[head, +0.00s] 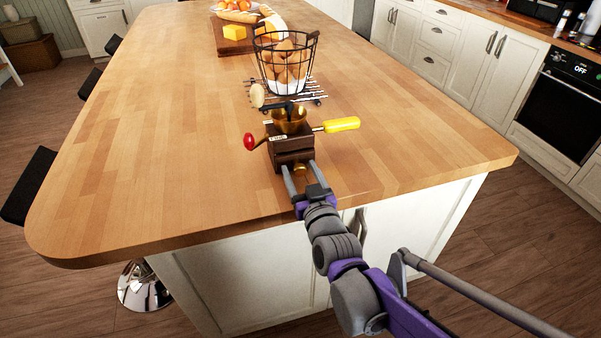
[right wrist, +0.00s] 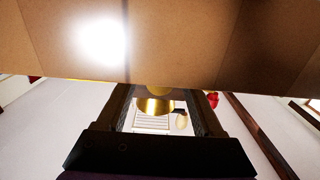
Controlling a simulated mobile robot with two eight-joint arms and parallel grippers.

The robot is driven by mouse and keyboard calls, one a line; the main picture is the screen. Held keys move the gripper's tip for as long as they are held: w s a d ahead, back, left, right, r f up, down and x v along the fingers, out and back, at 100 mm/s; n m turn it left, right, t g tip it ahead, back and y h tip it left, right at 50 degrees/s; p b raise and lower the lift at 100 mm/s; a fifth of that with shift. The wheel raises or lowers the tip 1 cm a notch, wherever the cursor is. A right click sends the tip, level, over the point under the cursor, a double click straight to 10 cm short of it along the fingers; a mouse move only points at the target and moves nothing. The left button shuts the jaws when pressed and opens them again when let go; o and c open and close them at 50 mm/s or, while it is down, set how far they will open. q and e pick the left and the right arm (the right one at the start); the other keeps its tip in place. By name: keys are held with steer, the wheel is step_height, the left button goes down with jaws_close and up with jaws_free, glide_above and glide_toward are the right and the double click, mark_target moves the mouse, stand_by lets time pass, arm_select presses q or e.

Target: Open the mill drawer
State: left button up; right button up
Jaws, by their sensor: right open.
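The mill (head: 285,155) is a dark brown wooden box with a brass bowl (head: 289,122) on top and a crank with a cream knob (head: 257,95). It stands upright near the front edge of the island. A small brass knob (head: 300,168) is low on its near face; the drawer's outline is hard to make out. My right gripper (head: 299,170) is open, its two fingers at the mill's near face, one on each side of the knob. In the right wrist view a brass part (right wrist: 155,105) shows between the fingers; contact cannot be told. My left gripper is out of view.
A red ball-ended piece (head: 249,141) sticks out left of the mill and a yellow handle (head: 341,125) to its right. Behind are a wire basket of eggs (head: 285,62) and a wire rack (head: 312,93). The island top (head: 150,150) is clear to the left.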

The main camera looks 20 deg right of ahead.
steer(key=shift+w, duration=0.1)
jaws_close()
stand_by(0.3)
stand_by(1.1)
